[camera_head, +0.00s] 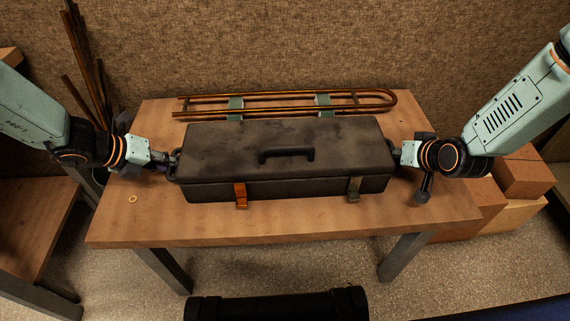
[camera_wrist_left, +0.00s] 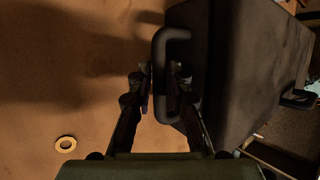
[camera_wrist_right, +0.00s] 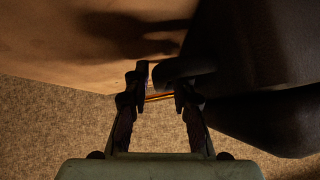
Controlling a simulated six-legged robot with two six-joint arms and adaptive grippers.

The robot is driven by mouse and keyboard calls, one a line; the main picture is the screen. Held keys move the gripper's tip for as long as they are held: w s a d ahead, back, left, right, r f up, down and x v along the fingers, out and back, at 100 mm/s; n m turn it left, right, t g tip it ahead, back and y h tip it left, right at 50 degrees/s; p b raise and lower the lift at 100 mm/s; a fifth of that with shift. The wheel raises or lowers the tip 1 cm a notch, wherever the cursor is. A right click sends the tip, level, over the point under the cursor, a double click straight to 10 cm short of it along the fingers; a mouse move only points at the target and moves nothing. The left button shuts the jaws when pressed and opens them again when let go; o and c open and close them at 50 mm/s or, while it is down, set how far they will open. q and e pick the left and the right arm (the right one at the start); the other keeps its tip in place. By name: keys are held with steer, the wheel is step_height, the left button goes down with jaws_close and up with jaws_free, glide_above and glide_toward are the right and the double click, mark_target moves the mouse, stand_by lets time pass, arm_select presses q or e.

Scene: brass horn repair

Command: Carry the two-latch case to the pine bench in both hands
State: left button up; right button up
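The dark grey case (camera_head: 230,145) lies closed and level on a wooden table (camera_head: 140,225). It has a top handle (camera_head: 287,155), an orange-brown latch (camera_head: 240,195) and a dull grey-brown latch (camera_head: 354,188). My left gripper (camera_head: 170,160) is at the case's left end.
Long copper tubes (camera_head: 290,98) lie behind the case on green supports. A brass ring (camera_head: 132,199) is at the table's left. Another wooden surface (camera_head: 35,215) stands at far left, with upright rods (camera_head: 85,60) behind it. Boxes (camera_head: 520,175) are at right; a black cylinder (camera_head: 275,307) is in front.

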arm_select(q)
steer(key=shift+c, duration=0.5)
arm_select(e)
steer(key=shift+c, duration=0.4)
arm_select(q)
jaws_close()
arm_select(e)
steer(key=c, duration=0.3)
jaws_close()
arm_select(q)
steer(key=shift+w, duration=0.1)
arm_select(e)
steer(key=shift+w, duration=0.1)
